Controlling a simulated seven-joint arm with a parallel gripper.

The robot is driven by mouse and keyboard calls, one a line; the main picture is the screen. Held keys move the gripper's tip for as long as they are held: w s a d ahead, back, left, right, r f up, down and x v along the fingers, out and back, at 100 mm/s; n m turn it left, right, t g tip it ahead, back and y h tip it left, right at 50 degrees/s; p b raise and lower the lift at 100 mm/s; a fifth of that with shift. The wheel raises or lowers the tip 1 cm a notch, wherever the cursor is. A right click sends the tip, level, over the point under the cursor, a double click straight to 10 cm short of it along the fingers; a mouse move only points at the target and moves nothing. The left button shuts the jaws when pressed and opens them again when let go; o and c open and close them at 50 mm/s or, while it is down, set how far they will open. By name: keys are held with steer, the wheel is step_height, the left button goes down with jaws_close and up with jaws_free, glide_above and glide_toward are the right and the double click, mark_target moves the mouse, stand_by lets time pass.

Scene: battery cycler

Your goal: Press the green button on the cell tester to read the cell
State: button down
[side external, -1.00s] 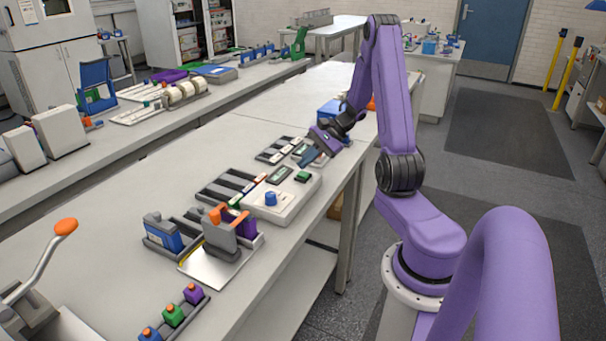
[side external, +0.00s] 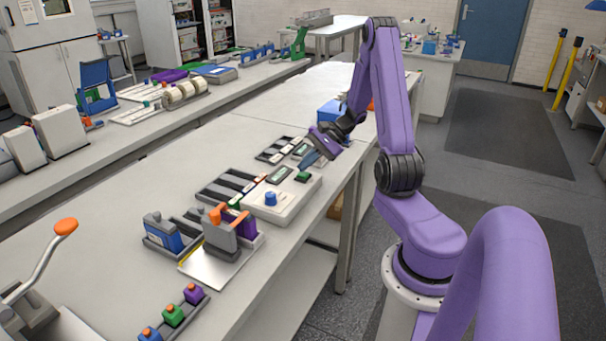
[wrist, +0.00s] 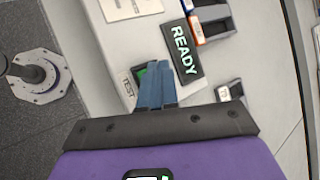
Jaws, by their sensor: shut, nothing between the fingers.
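The cell tester (side external: 285,207) is a pale box on the bench, with a blue knob (side external: 270,198), a dark display and a green button (side external: 303,177) at its far end. In the wrist view its display (wrist: 183,50) reads READY, and the green button (wrist: 139,76) sits beside a TEST label (wrist: 128,86). My gripper (side external: 308,163) is shut and empty, just beyond the button in the side view. In the wrist view its blue fingers (wrist: 157,70) overlap the right part of the button. The frames show no clear contact.
Slotted cell trays (side external: 225,186) lie along the tester's left side. A clamp fixture with an orange top (side external: 219,215) stands nearer the camera. A blue bin (side external: 330,112) is behind my gripper.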

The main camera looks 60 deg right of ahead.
mark_target(306, 173)
steer(key=shift+f, duration=0.5)
stand_by(0.4)
steer(key=shift+r, duration=0.95)
steer(key=shift+r, duration=2.5)
